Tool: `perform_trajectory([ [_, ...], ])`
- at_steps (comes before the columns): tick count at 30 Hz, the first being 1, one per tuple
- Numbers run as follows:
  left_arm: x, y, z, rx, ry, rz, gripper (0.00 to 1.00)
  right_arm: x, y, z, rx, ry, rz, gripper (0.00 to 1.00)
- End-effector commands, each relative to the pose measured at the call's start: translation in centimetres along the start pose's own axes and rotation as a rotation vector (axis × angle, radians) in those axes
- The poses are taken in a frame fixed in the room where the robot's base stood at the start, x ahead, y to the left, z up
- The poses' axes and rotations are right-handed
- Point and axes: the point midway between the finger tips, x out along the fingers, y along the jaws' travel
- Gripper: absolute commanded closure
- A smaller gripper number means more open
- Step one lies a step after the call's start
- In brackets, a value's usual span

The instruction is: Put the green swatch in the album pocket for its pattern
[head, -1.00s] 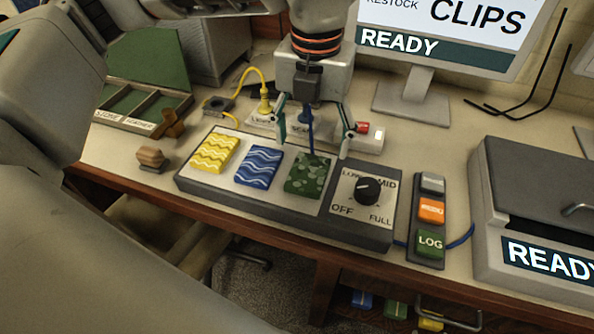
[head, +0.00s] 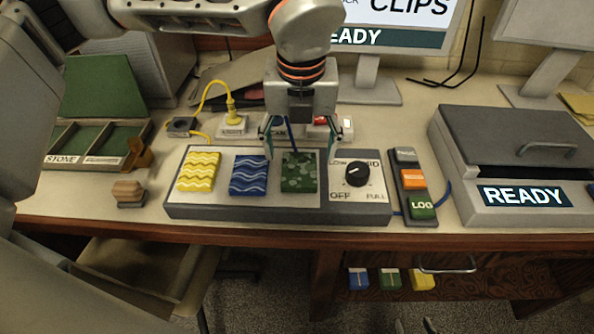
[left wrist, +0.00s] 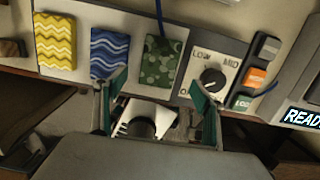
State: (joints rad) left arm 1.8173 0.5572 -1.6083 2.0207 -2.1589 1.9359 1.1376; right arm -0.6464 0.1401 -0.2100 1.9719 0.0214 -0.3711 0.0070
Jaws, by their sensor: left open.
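The green swatch (head: 299,172) has lighter rounded blotches and lies flat at the right of a row of three on the grey board. It also shows in the left wrist view (left wrist: 161,62). My left gripper (head: 300,152) is open and empty over the swatch, fingers apart to its left and right; in the left wrist view its fingers (left wrist: 162,92) are apart. I cannot tell its exact height. The open album (head: 58,160) at the left has green pockets; one label reads STONE, and the other is hard to read now. My right gripper is not in view.
Yellow zigzag (head: 198,171) and blue wavy (head: 249,175) swatches lie left of the green one. A dial (head: 357,173) and a button strip (head: 414,184) stand right. A brown stacked block (head: 129,193) and a yellow-cabled plug (head: 232,122) are nearby. A grey READY box (head: 510,145) stands far right.

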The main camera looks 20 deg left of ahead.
Motion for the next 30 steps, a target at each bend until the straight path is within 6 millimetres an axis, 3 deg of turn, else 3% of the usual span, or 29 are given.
perform_trajectory([
  [8,2.4,0.1,0.1,0.000,0.003,0.002,0.31,0.0,0.2,-0.2,-0.003,0.002,0.002,0.60],
  [15,5.8,0.2,0.4,0.001,0.003,0.001,0.31,0.0,0.2,-0.3,-0.002,0.003,0.002,0.60],
  [23,6.5,0.2,0.5,0.001,0.000,0.000,0.31,0.0,0.0,-0.2,0.000,0.001,-0.001,0.60],
  [24,6.5,0.2,0.5,0.001,0.000,0.000,0.33,0.0,0.0,-0.2,0.000,0.001,-0.001,0.60],
  [28,6.5,0.1,0.5,0.001,0.001,0.000,0.67,-0.1,-0.1,-0.1,0.002,0.001,-0.001,0.60],
  [30,6.5,0.2,0.5,0.001,0.001,0.000,0.72,0.0,-0.1,-0.2,0.002,0.001,-0.001,0.60],
])
